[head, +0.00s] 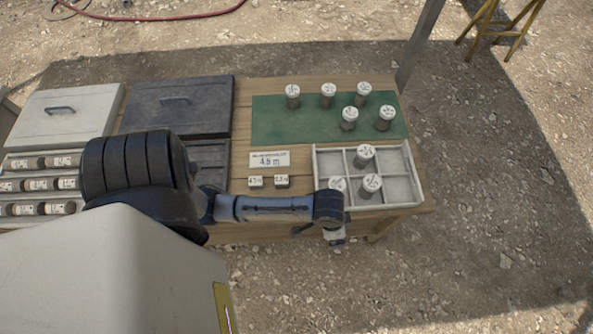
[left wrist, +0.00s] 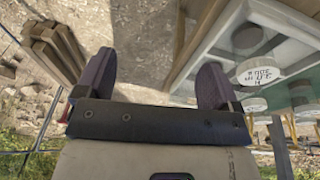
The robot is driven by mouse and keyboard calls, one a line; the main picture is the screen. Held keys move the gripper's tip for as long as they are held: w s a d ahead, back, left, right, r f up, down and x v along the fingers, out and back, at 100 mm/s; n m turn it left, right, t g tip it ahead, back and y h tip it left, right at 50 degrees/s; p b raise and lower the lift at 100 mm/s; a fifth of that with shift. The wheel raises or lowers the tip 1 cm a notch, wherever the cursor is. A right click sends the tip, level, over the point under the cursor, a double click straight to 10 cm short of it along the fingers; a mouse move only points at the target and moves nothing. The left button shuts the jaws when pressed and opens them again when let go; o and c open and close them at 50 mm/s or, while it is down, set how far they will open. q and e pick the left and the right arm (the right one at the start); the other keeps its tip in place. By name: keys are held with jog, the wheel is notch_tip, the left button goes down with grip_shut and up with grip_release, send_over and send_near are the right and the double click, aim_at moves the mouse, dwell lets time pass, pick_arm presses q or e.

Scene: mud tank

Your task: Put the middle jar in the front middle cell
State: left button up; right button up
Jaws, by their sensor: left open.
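My left gripper (head: 335,237) is just off the table's front edge, below the tray. In the left wrist view it is open (left wrist: 157,75), with only ground between the fingers. A lettered lid (left wrist: 262,74) shows right of it.
A white lidded box (head: 62,115), a dark lidded box (head: 176,107) and core samples (head: 42,184) fill the left side. The tray's right-hand cells look empty.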

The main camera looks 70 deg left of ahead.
pick_arm(q)
jog(key=s+a+r+t+y, duration=0.1)
jog(key=s+r, duration=0.4)
jog(key=s, duration=0.6)
jog(key=shift+a+r, duration=0.2)
jog(key=shift+a, duration=0.25)
